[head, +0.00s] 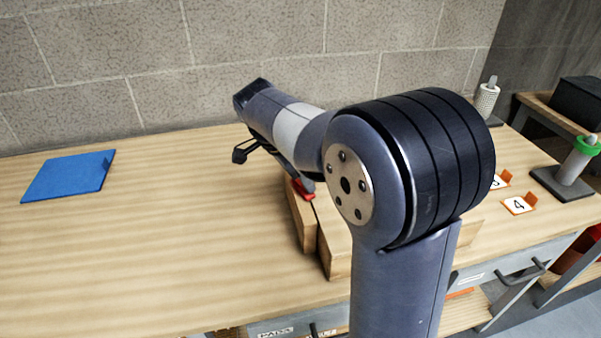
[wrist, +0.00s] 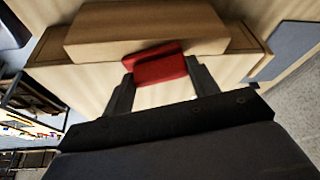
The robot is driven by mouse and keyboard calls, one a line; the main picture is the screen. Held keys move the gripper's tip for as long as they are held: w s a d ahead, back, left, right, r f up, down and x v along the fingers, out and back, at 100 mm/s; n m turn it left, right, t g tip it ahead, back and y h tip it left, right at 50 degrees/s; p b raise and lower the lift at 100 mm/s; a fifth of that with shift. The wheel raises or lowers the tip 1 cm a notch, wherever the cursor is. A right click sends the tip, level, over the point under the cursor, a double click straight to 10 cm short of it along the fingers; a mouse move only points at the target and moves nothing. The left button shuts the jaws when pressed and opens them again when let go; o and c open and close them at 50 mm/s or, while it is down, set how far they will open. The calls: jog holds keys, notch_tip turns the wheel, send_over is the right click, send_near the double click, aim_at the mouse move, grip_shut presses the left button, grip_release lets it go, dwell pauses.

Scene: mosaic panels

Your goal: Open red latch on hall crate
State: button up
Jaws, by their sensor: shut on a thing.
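The red latch (wrist: 158,64) is on the side of the wooden crate (wrist: 90,38), just below its lid, in the wrist view. My gripper (wrist: 160,82) is shut on the red latch, with one dark finger at each side of it. In the head view a small part of the red latch (head: 303,188) shows beside my gripper (head: 304,184). The crate (head: 306,220) stands on the bench there, mostly hidden behind my arm. I cannot tell how far the latch is turned.
A blue mat (head: 68,176) lies flat at the left of the wooden bench (head: 150,250). Orange number cards (head: 518,205) stand right of my arm. A green-topped cylinder (head: 577,160) stands on a dark base at the right. A grey block wall (head: 130,60) closes the back.

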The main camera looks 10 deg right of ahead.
jog(key=shift+a+m, duration=0.15)
jog(key=shift+m, duration=0.35)
jog(key=o, duration=1)
jog(key=v, duration=1)
jog(key=shift+w+a+r, duration=0.15)
jog(key=shift+a+r, duration=0.1)
jog(key=shift+r, duration=0.1)
